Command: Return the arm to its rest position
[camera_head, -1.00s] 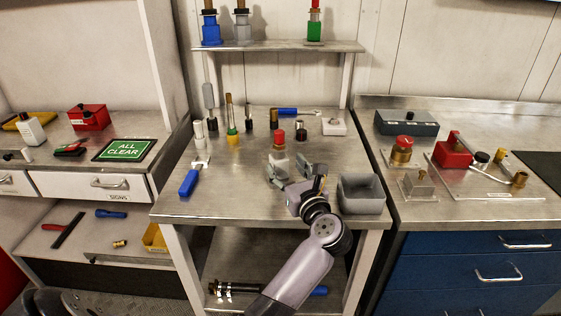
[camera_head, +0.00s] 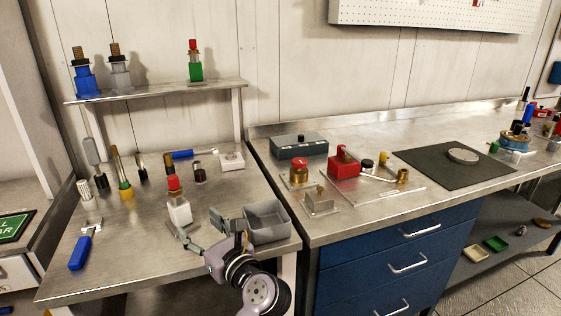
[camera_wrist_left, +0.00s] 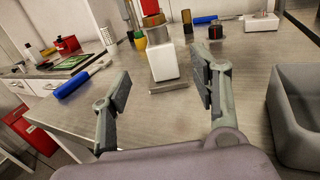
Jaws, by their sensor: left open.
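My left gripper (camera_head: 203,228) is open and empty at the front of the steel workbench (camera_head: 130,245). My right gripper is not in either view.
A grey bin (camera_head: 267,222) stands close to the right of my left gripper and shows in the wrist view (camera_wrist_left: 292,115). A blue-handled tool (camera_head: 80,252) lies at the left. Several small bottles stand behind. A shelf (camera_head: 160,91) is above.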

